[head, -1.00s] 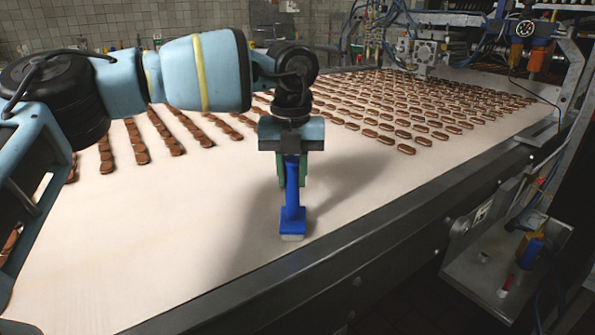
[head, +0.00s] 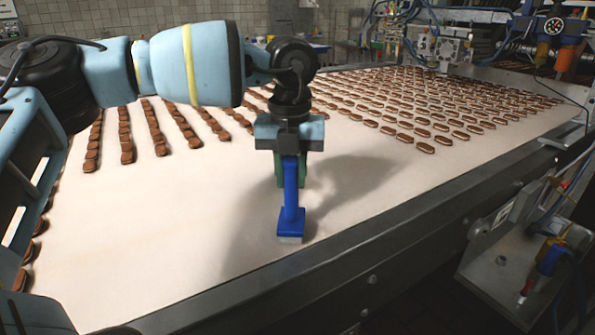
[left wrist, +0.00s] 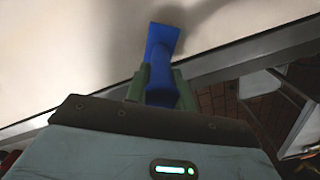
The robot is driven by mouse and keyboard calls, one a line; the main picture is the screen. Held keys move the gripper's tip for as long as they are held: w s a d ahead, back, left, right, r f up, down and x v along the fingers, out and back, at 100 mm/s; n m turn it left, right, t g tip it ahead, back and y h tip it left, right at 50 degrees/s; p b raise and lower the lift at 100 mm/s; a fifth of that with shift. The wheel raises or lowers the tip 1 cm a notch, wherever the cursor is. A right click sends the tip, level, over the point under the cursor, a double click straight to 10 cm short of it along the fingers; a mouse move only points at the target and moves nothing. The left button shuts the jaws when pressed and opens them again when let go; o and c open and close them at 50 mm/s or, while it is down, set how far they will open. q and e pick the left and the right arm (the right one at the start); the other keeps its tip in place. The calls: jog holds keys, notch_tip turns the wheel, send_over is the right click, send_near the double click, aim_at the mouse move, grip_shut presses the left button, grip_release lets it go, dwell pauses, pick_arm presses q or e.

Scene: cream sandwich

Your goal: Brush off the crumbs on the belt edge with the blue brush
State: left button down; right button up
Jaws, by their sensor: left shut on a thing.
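The blue brush (head: 291,215) is held upright in my left gripper (head: 290,180), its pale bristle end pointing down at the white belt (head: 150,240), close to the belt edge (head: 330,248). The bristles look at or just above the surface; I cannot tell if they touch. In the left wrist view the green fingers of my left gripper (left wrist: 162,88) are closed around the brush handle (left wrist: 161,93), and the blue head (left wrist: 162,40) lies over the belt. I cannot make out any crumbs. My right gripper is not in view.
Rows of brown sandwich biscuits (head: 430,105) cover the belt's far part, with more rows at the left (head: 125,140). A dark metal rail (head: 390,250) runs along the near side. A machine frame (head: 555,40) stands at the right. The belt around the brush is bare.

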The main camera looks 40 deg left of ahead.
pick_arm(q)
jog(key=shift+s+a+f, duration=0.1)
jog(key=shift+s+a, duration=0.15)
jog(key=shift+s, duration=0.45)
jog(key=w, duration=0.1)
jog(key=w+d, duration=0.1)
jog(key=shift+w, duration=0.3)
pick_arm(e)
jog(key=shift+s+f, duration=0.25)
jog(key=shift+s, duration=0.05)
pick_arm(q)
jog(key=shift+w+d+b, duration=0.25)
jog(key=shift+w+d, duration=0.05)
jog(key=shift+w, duration=0.3)
jog(key=shift+w+d+b, duration=0.25)
jog(key=shift+w, duration=0.35)
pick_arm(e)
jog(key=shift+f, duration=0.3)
